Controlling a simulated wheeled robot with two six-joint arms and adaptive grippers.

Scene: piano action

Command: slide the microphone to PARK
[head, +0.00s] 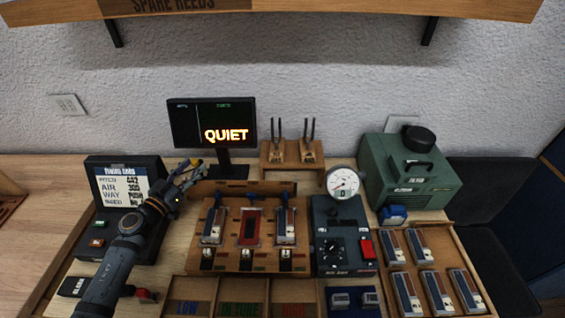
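My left gripper (191,172) reaches in from the lower left, in front of the monitor's lower left corner. Its fingertips are small and overlap dark parts behind them, so I cannot tell whether it is open or shut on something. It is at the left end of a low wooden bar (262,187) behind the wooden reed block. I cannot make out the microphone clearly; it may be hidden by or mixed in with the gripper. No PARK mark is readable. My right gripper is not in view.
A monitor (211,125) reading QUIET stands behind. The wooden reed block (231,258) is at centre, a black tuning box (337,262) with a round gauge (342,183) right of it. A lit screen unit (122,187) stands left, a green machine (412,178) right.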

